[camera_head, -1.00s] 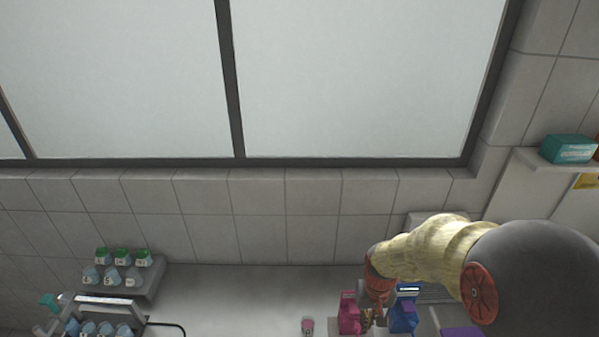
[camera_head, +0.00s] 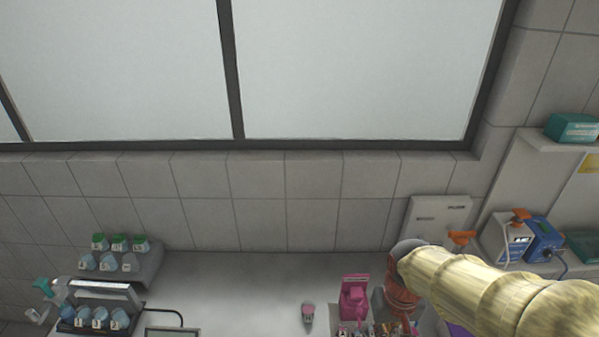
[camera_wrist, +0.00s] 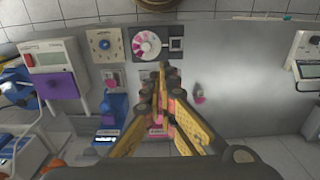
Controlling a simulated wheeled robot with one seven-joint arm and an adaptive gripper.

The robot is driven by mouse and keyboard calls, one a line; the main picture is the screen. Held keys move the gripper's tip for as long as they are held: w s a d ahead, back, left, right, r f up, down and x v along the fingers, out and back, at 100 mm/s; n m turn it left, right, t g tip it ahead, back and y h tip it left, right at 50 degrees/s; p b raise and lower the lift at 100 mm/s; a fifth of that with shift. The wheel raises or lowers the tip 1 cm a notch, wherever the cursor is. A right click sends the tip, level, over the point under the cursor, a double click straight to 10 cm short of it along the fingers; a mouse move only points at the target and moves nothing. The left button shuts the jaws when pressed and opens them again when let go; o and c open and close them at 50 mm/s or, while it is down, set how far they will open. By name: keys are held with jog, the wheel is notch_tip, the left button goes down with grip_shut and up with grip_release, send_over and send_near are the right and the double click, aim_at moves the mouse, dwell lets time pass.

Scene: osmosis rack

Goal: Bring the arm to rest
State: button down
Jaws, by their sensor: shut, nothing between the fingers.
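My arm (camera_head: 480,285) wears a pale yellow sleeve and reaches in from the right edge in the head view, over the right end of the bench. Its red-orange wrist part (camera_head: 400,295) points down beside a pink holder (camera_head: 354,297). The fingers are not clear in that view. In the wrist view my gripper (camera_wrist: 163,95) has yellow and dark fingers, which are shut with nothing held. Pink and blue items show behind and beside the fingers, and I cannot tell whether they touch.
A rack of green-capped bottles (camera_head: 120,260) stands at the left. A small pink-topped item (camera_head: 308,314) stands on the bench (camera_head: 240,285). Blue and white devices (camera_head: 515,240) and a teal box (camera_head: 572,128) are at the right. The bench's middle is mostly clear.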

jog(key=s+t+b, duration=0.1)
jog(key=s+b, duration=0.1)
jog(key=b, duration=0.3)
jog(key=s+t+b, duration=0.2)
jog(key=b, duration=0.3)
jog(key=s+f+t+b, duration=0.1)
jog(key=s+t+b, duration=0.1)
jog(key=b, duration=0.3)
jog(key=shift+d, duration=0.1)
